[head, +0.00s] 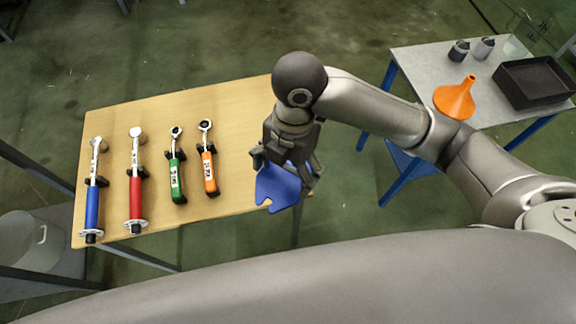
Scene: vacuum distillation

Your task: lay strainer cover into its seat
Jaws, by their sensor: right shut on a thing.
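My right gripper (286,168) is over the right end of the wooden table, pointing down. It is shut on a flat blue plate with a notched edge, which I take to be the strainer cover (278,190). The cover hangs below the fingers at the table's right edge; its upper part is hidden by the gripper. I cannot tell how high above the table it is. I see no strainer seat in this view. My left gripper is not in view.
The wooden table (238,103) holds a blue wrench (92,205), a red wrench (136,200), a green ratchet (177,180) and an orange ratchet (209,172). A grey table (420,62) at right carries an orange funnel (455,98), a black tray (535,82) and two small bottles.

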